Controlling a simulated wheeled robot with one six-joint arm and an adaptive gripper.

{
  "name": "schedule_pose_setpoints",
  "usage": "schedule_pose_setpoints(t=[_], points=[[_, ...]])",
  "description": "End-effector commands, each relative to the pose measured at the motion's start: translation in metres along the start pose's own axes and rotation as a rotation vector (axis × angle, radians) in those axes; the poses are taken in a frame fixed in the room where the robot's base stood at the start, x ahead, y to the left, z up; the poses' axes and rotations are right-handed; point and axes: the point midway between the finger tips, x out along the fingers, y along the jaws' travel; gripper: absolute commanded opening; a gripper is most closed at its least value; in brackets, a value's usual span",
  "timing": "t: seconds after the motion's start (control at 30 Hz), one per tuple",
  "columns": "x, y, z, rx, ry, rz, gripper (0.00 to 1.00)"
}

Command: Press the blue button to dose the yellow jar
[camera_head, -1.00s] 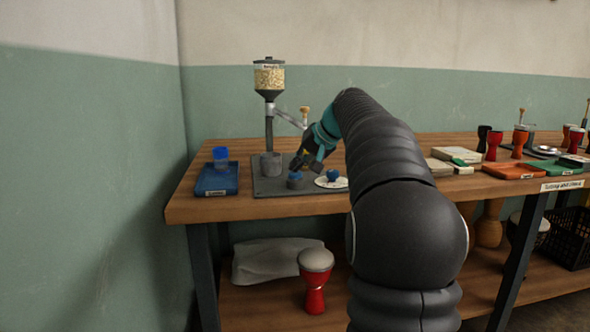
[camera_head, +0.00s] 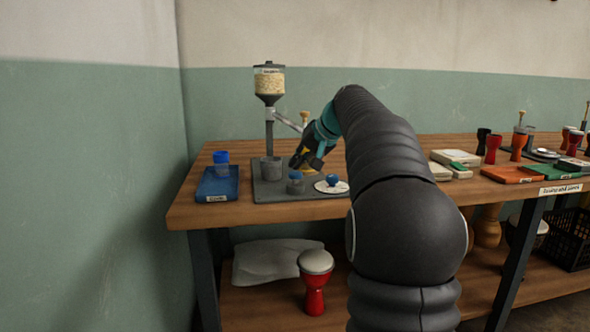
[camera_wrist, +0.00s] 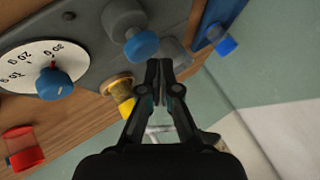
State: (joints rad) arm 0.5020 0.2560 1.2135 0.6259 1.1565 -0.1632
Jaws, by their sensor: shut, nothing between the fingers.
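The blue button (camera_head: 296,175) tops a short grey post on the dark grey base plate of the dispenser. It also shows in the wrist view (camera_wrist: 141,45). My gripper (camera_head: 297,164) is shut and empty above and slightly behind the button; in the wrist view its fingertips (camera_wrist: 160,66) lie just beside the button, apparently apart from it. The hopper (camera_head: 269,80) holds pale grains.
A blue knob (camera_head: 333,180) sits on a white gram dial right of the button. A blue tray (camera_head: 217,192) holds a blue jar (camera_head: 221,158). A red piece (camera_wrist: 20,147) lies beyond the dial.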

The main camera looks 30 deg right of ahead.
Motion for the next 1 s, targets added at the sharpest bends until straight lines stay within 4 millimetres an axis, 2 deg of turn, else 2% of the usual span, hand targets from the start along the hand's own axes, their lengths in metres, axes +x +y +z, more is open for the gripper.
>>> schedule_pose_setpoints(t=[0.47, 1.0], points=[[-0.005, -0.003, -0.003, -0.001, 0.001, 0.0, 0.0], [-0.034, -0.025, -0.025, -0.002, 0.003, -0.001, 0.0]])
